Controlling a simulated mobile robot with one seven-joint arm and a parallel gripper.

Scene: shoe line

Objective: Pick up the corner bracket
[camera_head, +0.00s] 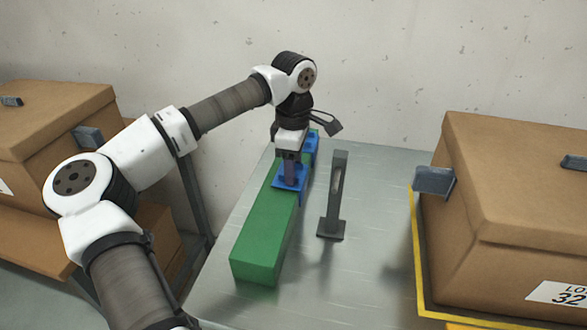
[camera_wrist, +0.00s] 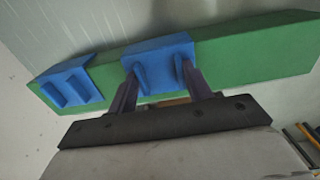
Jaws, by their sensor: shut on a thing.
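A blue corner bracket (camera_head: 288,184) with two ribs is at the long green block, about midway along it. It also shows in the wrist view (camera_wrist: 160,50). My gripper (camera_head: 291,172) points down and is shut on this bracket. In the wrist view, the fingers (camera_wrist: 160,78) meet the bracket at its two ribs. The bracket appears to sit on the edge of the green block (camera_head: 262,245); I cannot tell whether it is slightly raised. A second blue bracket (camera_head: 312,143) sits on the block's far end, also seen in the wrist view (camera_wrist: 72,84).
A dark upright stand with a slot (camera_head: 335,195) stands on the grey table (camera_head: 370,270), right of the block. A large brown box (camera_head: 510,200) is at the right, on a yellow-edged base. Another brown box (camera_head: 60,110) is at the left. A concrete wall is behind.

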